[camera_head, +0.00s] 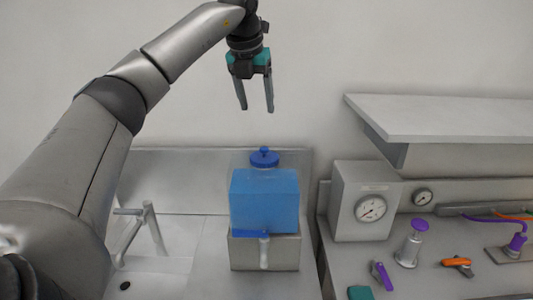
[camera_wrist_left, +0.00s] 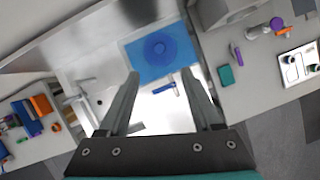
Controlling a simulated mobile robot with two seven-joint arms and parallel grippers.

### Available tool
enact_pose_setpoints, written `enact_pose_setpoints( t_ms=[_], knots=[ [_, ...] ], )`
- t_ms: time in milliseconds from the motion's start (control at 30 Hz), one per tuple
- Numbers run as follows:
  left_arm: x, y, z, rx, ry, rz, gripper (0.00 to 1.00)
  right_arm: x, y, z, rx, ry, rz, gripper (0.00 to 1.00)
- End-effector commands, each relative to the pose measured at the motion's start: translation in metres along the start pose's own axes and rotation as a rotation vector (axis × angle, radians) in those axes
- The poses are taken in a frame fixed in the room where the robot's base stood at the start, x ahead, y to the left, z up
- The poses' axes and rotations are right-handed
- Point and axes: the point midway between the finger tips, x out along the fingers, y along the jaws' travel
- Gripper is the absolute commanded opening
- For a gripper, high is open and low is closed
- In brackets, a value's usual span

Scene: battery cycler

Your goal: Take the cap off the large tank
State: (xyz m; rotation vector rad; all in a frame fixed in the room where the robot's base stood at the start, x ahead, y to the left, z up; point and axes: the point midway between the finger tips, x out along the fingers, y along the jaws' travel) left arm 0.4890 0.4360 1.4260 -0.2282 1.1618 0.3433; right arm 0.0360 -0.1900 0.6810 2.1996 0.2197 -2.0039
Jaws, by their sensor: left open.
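The large tank (camera_head: 264,198) is a translucent blue box on a grey block. Its round blue cap (camera_head: 264,157) with a small knob sits on the neck at its top. In the left wrist view the tank (camera_wrist_left: 136,55) is seen from above, with the cap (camera_wrist_left: 159,47) on it. My left gripper (camera_head: 256,108) is open and empty, in the air above the cap and apart from it. Its two fingers also show in the left wrist view (camera_wrist_left: 160,82), with the tank beyond them. My right gripper is in neither view.
A blue-handled tap (camera_head: 264,250) is in front of the block. A faucet (camera_head: 140,230) stands left at the sink. A gauge box (camera_head: 350,205) and a grey shelf (camera_head: 440,118) are to the right. The air between gripper and cap is clear.

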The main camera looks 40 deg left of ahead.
Motion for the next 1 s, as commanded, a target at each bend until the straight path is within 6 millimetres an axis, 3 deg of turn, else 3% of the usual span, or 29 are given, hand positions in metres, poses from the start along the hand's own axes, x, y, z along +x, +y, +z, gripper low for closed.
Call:
enact_pose_setpoints(
  t_ms=[400,667,1000],
  knots=[
    [0.080,0.000,-0.001,0.001,0.006,0.001,0.66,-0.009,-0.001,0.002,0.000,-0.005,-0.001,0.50],
    [0.100,0.000,-0.002,0.002,0.003,0.000,0.66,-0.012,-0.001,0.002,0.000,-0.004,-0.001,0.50],
    [0.143,0.002,-0.005,0.002,0.003,-0.001,0.66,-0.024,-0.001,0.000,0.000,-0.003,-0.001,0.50]
  ],
)
